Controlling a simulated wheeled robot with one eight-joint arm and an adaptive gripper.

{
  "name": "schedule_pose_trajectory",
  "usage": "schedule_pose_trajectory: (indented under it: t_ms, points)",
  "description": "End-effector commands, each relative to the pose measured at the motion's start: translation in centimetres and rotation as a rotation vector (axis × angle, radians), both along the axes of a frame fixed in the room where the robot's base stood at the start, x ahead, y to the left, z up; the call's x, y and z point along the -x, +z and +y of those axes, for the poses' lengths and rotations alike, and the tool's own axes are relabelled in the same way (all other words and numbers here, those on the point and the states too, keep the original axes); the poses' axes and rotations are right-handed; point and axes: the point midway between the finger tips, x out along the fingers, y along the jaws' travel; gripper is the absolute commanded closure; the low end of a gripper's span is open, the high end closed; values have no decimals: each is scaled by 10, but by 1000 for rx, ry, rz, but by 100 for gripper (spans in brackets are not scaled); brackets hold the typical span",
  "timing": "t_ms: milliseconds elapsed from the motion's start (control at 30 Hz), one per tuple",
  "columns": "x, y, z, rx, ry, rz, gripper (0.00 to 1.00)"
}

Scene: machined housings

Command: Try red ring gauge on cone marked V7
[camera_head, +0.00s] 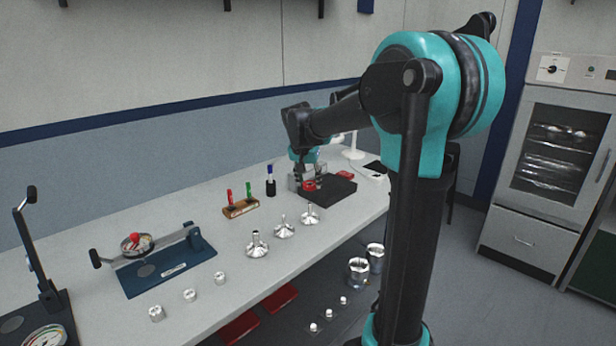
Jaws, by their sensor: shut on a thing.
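My gripper (308,179) is at the far end of the bench, over the left end of a black tray (338,191). It is small in view and shut on a red ring gauge (309,187), which shows just below the fingers. I cannot tell whether the ring touches the tray. Three shiny metal cones with flared bases stand upright in front of the tray: a near one (257,247), a middle one (284,230) and a far one (310,216). Their markings are too small to read, so I cannot tell which is V7.
Another red piece (345,174) lies on the tray. A wooden holder (240,208) with red and green plugs and a blue-topped item (270,182) stand left of it. A blue fixture (170,267) and several small metal cylinders (190,295) occupy the near bench.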

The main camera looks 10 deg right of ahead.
Motion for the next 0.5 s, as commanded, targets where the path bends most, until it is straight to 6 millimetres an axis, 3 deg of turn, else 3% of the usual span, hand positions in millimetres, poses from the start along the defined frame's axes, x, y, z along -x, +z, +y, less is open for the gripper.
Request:
schedule_pose_trajectory:
  t_ms: [500]
  points:
    - [0,-9,0,0,0,0,92]
